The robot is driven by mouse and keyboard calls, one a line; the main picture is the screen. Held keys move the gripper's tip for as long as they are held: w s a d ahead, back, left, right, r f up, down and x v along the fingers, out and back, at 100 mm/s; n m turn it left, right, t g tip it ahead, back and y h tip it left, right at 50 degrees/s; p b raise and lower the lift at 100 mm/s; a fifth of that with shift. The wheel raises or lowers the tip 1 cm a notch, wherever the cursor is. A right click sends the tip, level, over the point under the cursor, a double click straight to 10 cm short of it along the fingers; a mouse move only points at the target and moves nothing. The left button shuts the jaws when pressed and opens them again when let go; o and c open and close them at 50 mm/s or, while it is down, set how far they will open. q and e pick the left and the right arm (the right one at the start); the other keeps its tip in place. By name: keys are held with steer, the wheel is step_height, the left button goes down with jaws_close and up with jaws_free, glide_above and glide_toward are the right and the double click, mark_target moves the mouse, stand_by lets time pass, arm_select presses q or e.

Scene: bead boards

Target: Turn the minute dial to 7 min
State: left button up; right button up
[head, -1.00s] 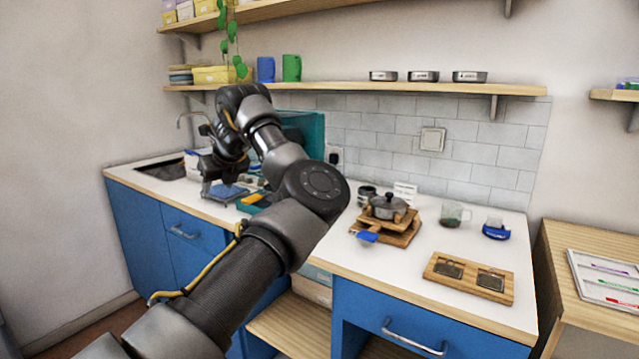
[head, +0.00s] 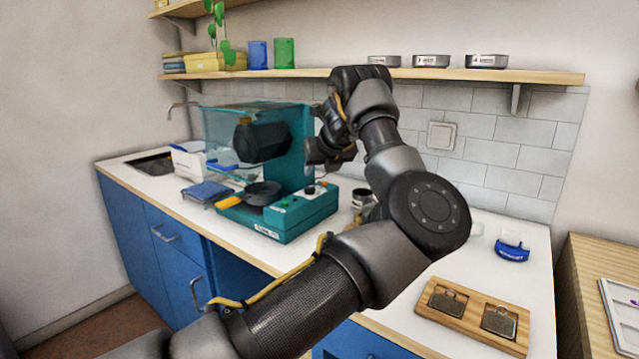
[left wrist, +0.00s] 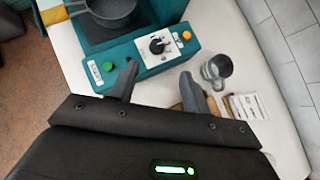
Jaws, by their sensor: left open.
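The minute dial is a black knob on a white plate (left wrist: 157,46) on the front of the teal machine (left wrist: 135,62), between a green button and an orange button. In the head view the dial (head: 310,189) shows small on the machine's base (head: 290,217). Its scale is too small to read. My left gripper (head: 322,158) is above the right end of the machine, pointing down. In the left wrist view its two fingers (left wrist: 158,76) are apart and empty, with the dial beyond the gap between them. My right gripper is out of view.
A dark pan (head: 263,192) with a yellow handle sits on the machine. A metal mug (left wrist: 217,68) and a printed card (left wrist: 245,107) stand beside the machine. A wooden board (head: 470,318) lies at the right of the counter. A shelf (head: 400,73) runs above.

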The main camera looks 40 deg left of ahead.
mark_target(310, 188)
arm_select(q)
steer(key=x, duration=1)
steer(key=shift+s+a+f, duration=0.1)
steer(key=shift+a+f, duration=0.1)
steer(key=shift+a, duration=0.2)
steer(key=shift+c, duration=0.3)
steer(key=c, duration=0.9)
